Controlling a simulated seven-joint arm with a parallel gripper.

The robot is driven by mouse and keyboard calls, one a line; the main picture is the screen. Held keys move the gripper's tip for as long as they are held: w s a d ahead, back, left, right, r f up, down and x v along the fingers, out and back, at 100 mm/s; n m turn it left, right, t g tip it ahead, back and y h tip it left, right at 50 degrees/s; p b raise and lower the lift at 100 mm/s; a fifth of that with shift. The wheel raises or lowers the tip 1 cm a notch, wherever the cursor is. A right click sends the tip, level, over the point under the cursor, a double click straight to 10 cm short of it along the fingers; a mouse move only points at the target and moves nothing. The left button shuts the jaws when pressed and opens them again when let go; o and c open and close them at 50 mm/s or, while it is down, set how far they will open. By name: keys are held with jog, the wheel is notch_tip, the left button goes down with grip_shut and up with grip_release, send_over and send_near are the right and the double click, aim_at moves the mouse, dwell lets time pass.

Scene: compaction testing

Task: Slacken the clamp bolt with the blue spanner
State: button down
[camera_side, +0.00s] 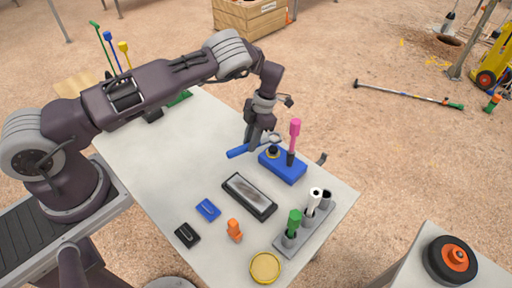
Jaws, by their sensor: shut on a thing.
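The blue spanner (238,151) is in the side view near the middle of the table, with its blue handle pointing left. My gripper (254,146) is shut on the spanner and points down over it. A greyish end of the spanner seems to reach right, towards the blue block (287,168). A round dark part with a yellowish ring (272,152) sits on top of this block; it may be the clamp bolt, too small to tell. A pink-handled tool (295,133) stands upright in the block. Whether the spanner touches the bolt cannot be told.
The table (165,168) is clear on its left side. In front of the block lie a dark-framed tray (249,196), a blue piece (208,209), a black piece (187,235) and an orange piece (234,230). A grey rack (305,229) and a yellow-rimmed dish (265,267) stand near the front edge.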

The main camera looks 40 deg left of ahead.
notch_tip(320, 180, down, 3)
jog(key=shift+r, duration=0.15)
jog(key=shift+w+a+m, duration=0.2)
jog(key=shift+a+m, duration=0.1)
jog(key=shift+m, duration=0.1)
jog(key=w+a+m, duration=0.1)
jog(key=m, duration=0.1)
jog(key=a+f+m+t+y, duration=0.1)
jog(key=m, duration=0.1)
jog(key=w+a+m, duration=0.1)
jog(key=m, duration=0.1)
jog(key=shift+w+a+f, duration=0.3)
jog(key=shift+a, duration=0.05)
jog(key=shift+f, duration=1)
dwell(1.7)
jog(key=shift+y, duration=0.3)
